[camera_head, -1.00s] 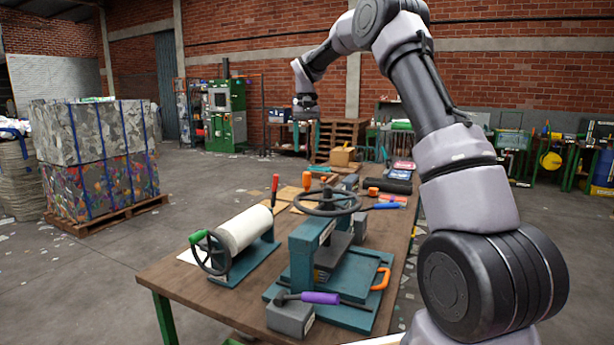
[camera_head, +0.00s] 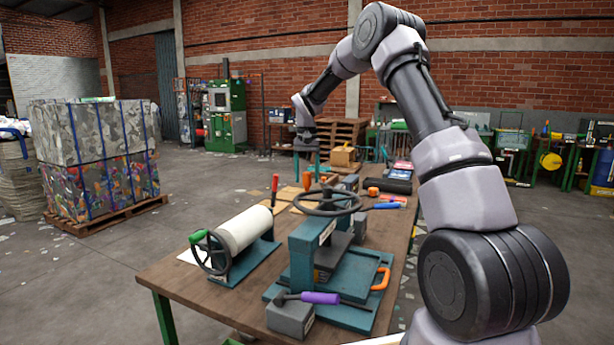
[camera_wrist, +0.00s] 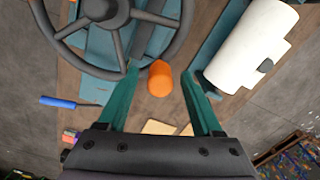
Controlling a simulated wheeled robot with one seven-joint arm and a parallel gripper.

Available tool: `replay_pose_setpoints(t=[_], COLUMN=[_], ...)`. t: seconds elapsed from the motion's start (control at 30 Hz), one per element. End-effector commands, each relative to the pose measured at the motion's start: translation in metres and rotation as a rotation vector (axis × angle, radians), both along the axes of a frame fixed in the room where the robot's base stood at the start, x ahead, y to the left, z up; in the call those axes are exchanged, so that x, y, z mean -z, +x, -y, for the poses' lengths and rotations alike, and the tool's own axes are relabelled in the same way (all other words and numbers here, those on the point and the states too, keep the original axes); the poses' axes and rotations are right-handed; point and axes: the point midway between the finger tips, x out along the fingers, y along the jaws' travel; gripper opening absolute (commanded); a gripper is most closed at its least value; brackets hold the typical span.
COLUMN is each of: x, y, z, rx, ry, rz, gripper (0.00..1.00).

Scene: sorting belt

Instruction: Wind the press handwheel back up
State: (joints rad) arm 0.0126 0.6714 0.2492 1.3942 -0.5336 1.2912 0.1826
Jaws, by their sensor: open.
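The press (camera_head: 303,255) is a teal frame on the workbench with a dark, spoked handwheel (camera_head: 325,212) lying flat on top. An upright orange handle (camera_head: 307,181) stands at the wheel's far rim. In the wrist view the handwheel (camera_wrist: 108,12) fills the top left and the orange handle (camera_wrist: 162,80) is near the middle. My gripper (camera_head: 306,168) is open above the far side of the wheel. In the wrist view its teal fingers (camera_wrist: 158,72) appear on either side of the handle, with gaps on both sides; the exact height difference is unclear.
A white roller (camera_head: 244,230) with its own green-handled crank stands left of the press. A purple-handled tool (camera_head: 318,298) lies on a grey block in front.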

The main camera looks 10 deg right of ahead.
Motion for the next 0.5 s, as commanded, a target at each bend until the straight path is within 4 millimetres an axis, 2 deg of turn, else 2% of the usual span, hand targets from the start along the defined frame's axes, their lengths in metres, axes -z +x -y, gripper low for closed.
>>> replay_pose_setpoints(t=[0.03,0.17,0.2,0.5], x=[-0.0001,-0.0002,-0.0003,-0.0004], y=[0.0,0.0,0.0,0.0001], z=[0.0,0.0,0.0,0.0], rx=[0.0,0.0,0.0,0.0], ry=[0.0,0.0,0.0,0.0], rz=[0.0,0.0,0.0,0.0], gripper=[0.55,0.06,0.0,0.0])
